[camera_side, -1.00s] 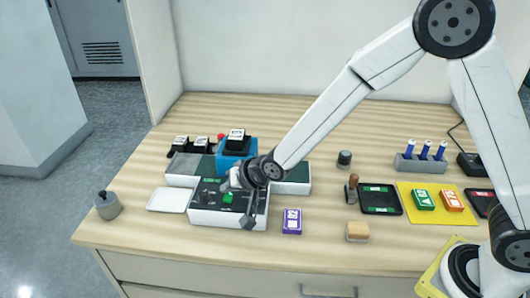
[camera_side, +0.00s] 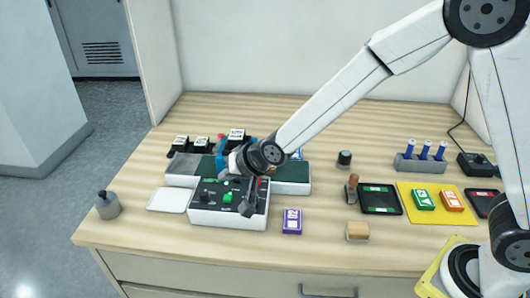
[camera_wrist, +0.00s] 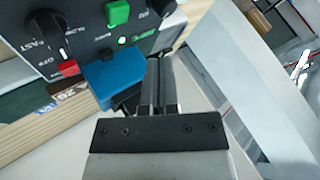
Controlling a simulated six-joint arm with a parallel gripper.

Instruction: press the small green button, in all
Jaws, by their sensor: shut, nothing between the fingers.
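The white laminating machine (camera_side: 228,218) stands at the left front of the table, with a dark control panel on top. A green button (camera_side: 228,197) sits on that panel; a green block-shaped button (camera_wrist: 118,13) shows at the top of the wrist view. A tiny lit green spot (camera_wrist: 122,41) is beside it. My gripper (camera_side: 247,209) hangs over the right part of the panel in the side view, to the right of the green button. In the wrist view my gripper (camera_wrist: 160,62) is shut and empty, apart from the button. I cannot tell its exact height.
Dark knobs (camera_wrist: 46,32) and a red part (camera_wrist: 68,68) are near the button. A blue block (camera_wrist: 115,78) lies close to my fingers. A white tray (camera_side: 169,200) is left of the machine, a purple box (camera_side: 292,221) right. My arm hides some of the back.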

